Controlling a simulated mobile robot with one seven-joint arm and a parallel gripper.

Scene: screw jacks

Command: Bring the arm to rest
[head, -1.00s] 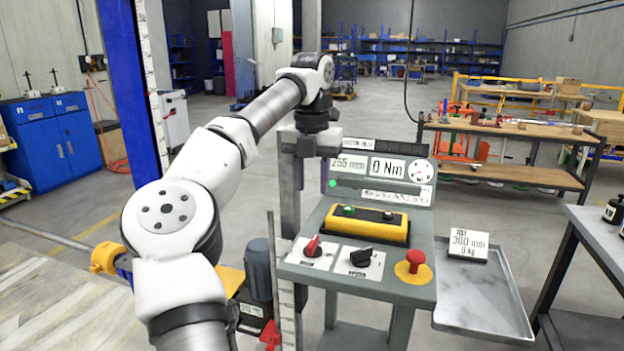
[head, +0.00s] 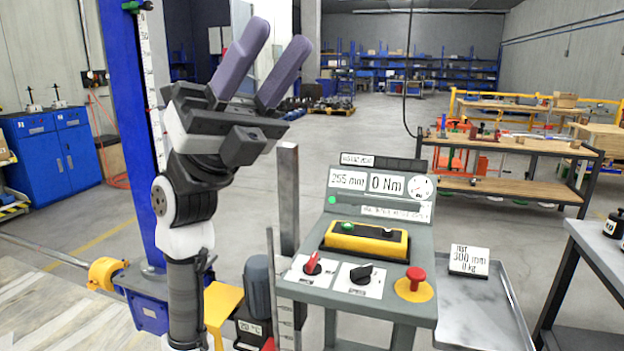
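My arm is folded upright at the left of centre. My gripper (head: 270,62) points up and to the right, with two purple-grey fingers standing apart and nothing between them. It is open and clear of everything around it. The control console (head: 376,290) stands to its lower right. Its display panel (head: 382,190) reads 255 mm and 0 Nm.
The console carries a red knob (head: 312,264), a black knob (head: 361,274), a yellow box (head: 366,241) and a red mushroom button (head: 415,277). A blue column (head: 128,120) stands close behind my arm. A grey tray (head: 483,308) with a 300 mm sign is at right. Open floor lies behind.

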